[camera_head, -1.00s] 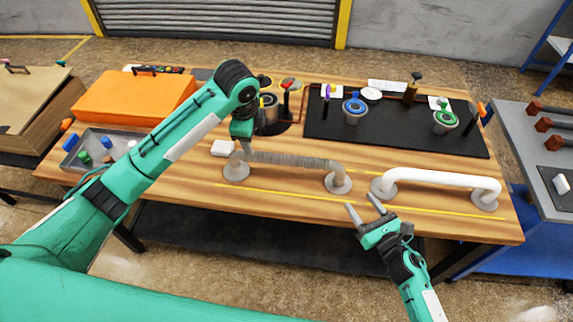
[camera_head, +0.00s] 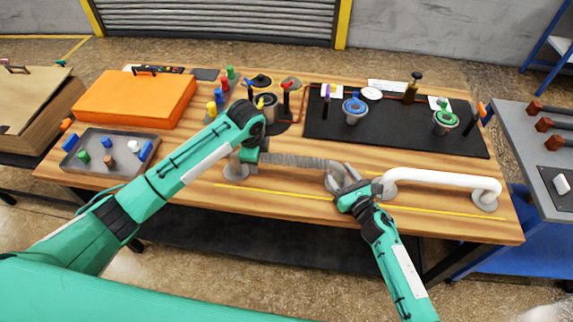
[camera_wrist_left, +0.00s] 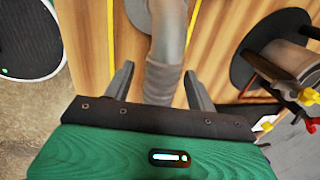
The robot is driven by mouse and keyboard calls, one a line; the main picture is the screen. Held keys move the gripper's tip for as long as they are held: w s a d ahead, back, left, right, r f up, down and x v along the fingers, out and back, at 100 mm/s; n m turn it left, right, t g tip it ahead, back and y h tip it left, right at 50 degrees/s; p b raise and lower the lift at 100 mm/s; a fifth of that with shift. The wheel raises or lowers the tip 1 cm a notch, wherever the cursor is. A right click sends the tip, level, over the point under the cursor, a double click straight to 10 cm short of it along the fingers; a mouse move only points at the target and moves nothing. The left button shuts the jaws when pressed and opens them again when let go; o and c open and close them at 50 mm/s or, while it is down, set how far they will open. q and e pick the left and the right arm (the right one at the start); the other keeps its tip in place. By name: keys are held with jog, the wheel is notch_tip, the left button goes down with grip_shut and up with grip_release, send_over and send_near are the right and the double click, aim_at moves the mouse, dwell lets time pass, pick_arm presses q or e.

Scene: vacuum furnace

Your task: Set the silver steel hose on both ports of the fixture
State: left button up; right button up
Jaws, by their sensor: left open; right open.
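The silver steel hose (camera_head: 298,161) lies on the wooden table, with a ribbed middle and bent grey ends over round grey feet. My left gripper (camera_head: 250,160) is at the hose's left end, partly hidden by its own arm. In the left wrist view its open fingers (camera_wrist_left: 159,70) stand on either side of the hose (camera_wrist_left: 160,82). My right gripper (camera_head: 343,176) is open at the hose's right bend; contact is unclear. Two port-like cups, one blue-rimmed (camera_head: 355,108) and one green-rimmed (camera_head: 445,121), stand on a black panel (camera_head: 400,141); these may be the fixture ports.
A white pipe (camera_head: 440,178) lies just right of my right gripper. An orange case (camera_head: 130,98) and a grey tray (camera_head: 75,162) of small parts are at the left. A round pot (camera_head: 269,102) with coloured handles stands behind the hose. The front table strip is mostly clear.

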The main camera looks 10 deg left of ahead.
aim_at(342, 167)
pick_arm(q)
grip_shut()
pick_arm(e)
grip_shut()
pick_arm(q)
jog(key=shift+r, duration=0.2)
pick_arm(e)
jog(key=shift+r, duration=0.15)
